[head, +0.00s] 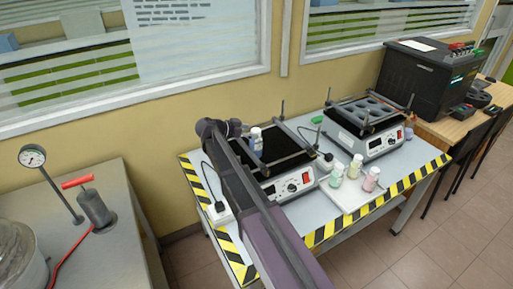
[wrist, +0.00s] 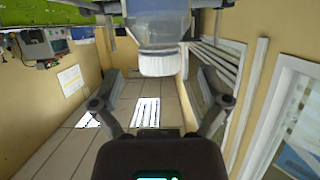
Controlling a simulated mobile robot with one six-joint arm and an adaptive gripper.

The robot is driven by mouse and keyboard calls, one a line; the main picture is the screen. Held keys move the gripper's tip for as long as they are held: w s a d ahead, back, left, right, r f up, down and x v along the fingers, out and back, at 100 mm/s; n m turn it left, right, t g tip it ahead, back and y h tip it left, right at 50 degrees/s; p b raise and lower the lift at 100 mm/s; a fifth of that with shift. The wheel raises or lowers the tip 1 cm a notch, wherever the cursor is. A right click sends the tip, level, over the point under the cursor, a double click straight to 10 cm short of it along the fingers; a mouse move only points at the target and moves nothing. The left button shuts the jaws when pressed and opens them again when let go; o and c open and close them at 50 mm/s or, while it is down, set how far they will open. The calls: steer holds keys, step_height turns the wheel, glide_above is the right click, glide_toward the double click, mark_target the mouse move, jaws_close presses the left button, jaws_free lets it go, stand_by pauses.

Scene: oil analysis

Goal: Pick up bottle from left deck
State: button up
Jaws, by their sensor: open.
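A bottle with a white cap and blue label (head: 256,139) stands at the back of the left deck (head: 279,156), a black-topped device with corner posts. My gripper (head: 236,129) is just left of this bottle in the head view, small and partly hidden by my arm. In the wrist view my gripper (wrist: 158,83) is open, with its fingers spread left and right. A clear bluish bottle with a white cap (wrist: 160,58) is ahead, in line with the gap between the fingers. I cannot tell whether the fingers reach around it.
The right deck (head: 368,120) holds a plate with round holes. Several small bottles stand in front, including a green one (head: 337,175) and a pink one (head: 371,180), near a white board (head: 345,195). The table has a striped edge (head: 330,228). A wall with windows is behind.

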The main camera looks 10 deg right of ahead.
steer(key=shift+x, duration=1.3)
steer(key=shift+a, duration=0.1)
jaws_close()
